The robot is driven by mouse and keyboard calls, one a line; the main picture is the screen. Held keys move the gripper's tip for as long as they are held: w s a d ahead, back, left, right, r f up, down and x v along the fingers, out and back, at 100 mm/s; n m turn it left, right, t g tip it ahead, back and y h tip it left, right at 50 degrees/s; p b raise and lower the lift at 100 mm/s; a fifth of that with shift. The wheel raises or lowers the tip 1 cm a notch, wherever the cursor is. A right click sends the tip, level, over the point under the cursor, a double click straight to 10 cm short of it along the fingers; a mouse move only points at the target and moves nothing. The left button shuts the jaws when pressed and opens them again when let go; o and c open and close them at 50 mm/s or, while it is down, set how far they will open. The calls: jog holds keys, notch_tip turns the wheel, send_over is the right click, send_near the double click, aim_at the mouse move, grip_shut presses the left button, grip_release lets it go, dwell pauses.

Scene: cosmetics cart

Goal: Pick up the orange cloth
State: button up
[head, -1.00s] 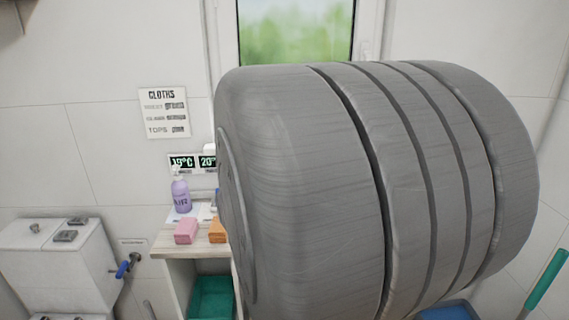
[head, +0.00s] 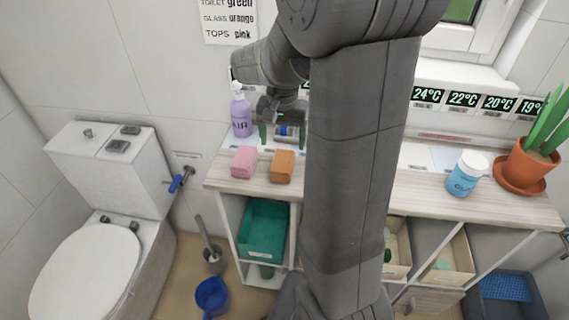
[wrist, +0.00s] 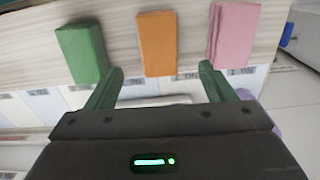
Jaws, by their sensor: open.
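The orange cloth (head: 283,166) is a small folded block on the wooden cart top, just right of the pink cloth (head: 244,162). In the wrist view the orange cloth (wrist: 157,43) lies between a green cloth (wrist: 82,52) and the pink cloth (wrist: 233,34). My gripper (head: 283,138) is behind the orange cloth, toward the wall, apart from it. In the wrist view my gripper (wrist: 161,76) is open and empty, its two green fingers spread on either side of the orange cloth's line. The green cloth is hidden behind my arm in the head view.
A purple bottle (head: 241,112) stands behind the pink cloth, left of my gripper. A blue-labelled bottle (head: 466,174) and a potted plant (head: 527,165) stand at the right. Temperature displays line the wall. A toilet (head: 92,235) is at the left. Bins fill the shelves below.

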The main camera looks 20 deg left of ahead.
aim_at(284, 160)
jog(key=f, duration=0.7)
jog(key=shift+s+d+f, duration=0.2)
jog(key=shift+f, duration=0.05)
jog(key=shift+c, duration=0.3)
jog(key=c, duration=1)
